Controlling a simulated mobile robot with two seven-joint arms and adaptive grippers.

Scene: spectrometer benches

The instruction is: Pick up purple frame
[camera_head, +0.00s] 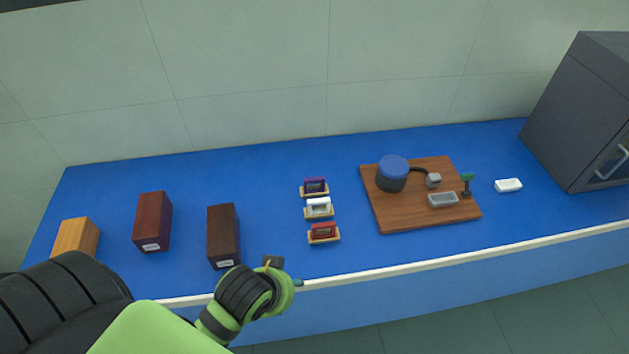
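The purple frame (315,185) stands on a small tan base on the blue bench, at the back of a short row of three. A white frame (319,207) and a red frame (323,231) stand in front of it on similar bases. My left arm comes in from the lower left, and its wrist end (272,277) is over the front edge of the bench, in front of and to the left of the row, apart from the frames. Its fingers are not clearly visible. My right gripper is not in view.
Two dark brown boxes (153,221) (223,236) and a lighter wooden box (76,237) stand at the left. A wooden board (405,216) with a blue-topped device (393,171) is right of the frames. A white block (508,185) and a grey cabinet (578,115) are farther right.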

